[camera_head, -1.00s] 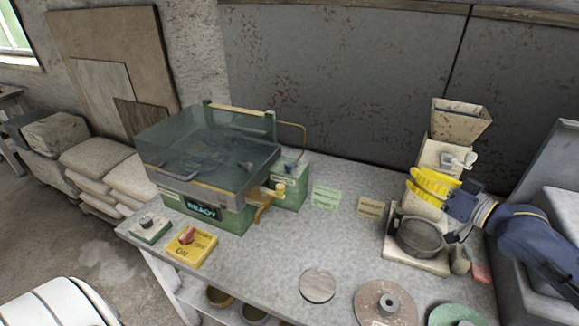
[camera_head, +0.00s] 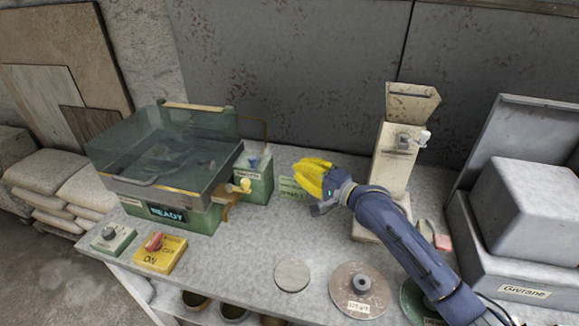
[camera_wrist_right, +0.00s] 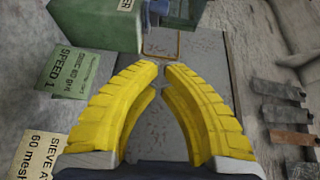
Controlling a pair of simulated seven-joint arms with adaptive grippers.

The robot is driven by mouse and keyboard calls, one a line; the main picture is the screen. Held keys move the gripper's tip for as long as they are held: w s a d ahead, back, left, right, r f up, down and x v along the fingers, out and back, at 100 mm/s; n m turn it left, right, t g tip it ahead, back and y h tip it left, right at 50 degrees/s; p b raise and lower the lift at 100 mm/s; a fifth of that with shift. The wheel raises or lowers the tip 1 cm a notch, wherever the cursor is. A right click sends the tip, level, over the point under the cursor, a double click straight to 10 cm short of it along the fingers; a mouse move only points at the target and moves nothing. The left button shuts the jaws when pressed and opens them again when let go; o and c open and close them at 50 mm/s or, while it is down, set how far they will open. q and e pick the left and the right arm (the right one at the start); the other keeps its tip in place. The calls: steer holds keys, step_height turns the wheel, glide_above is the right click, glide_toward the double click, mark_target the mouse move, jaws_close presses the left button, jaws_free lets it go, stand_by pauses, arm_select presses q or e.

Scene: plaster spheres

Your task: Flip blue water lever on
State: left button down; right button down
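The green water box (camera_head: 256,183) stands at the right of the machine with the clear lid. A small blue lever (camera_head: 254,162) is on its top. In the right wrist view the green box (camera_wrist_right: 95,25) is at top left, with a blue part (camera_wrist_right: 158,10) beside it at the top edge. My right gripper (camera_head: 300,172) has yellow fingers and is over the table, to the right of the box and apart from it. In the wrist view its fingertips (camera_wrist_right: 161,68) almost meet and nothing is between them. My left gripper is not in view.
A brass-coloured tap (camera_head: 245,185) is in front of the green box. The green machine reads READY (camera_head: 168,214). A yellow ON/OFF switch box (camera_head: 160,253) is at front left. A hopper stand (camera_head: 396,150) is behind my right arm. Label cards lie under my gripper.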

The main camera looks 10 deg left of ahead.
mark_target(255, 158)
steer(key=w+a, duration=0.3)
steer(key=a, duration=0.8)
steer(key=shift+w+f, duration=0.25)
steer(key=shift+w, duration=0.05)
steer(key=shift+a, duration=0.1)
steer(key=shift+s+a, duration=0.4)
steer(key=shift+a, duration=0.4)
steer(key=shift+d, duration=0.1)
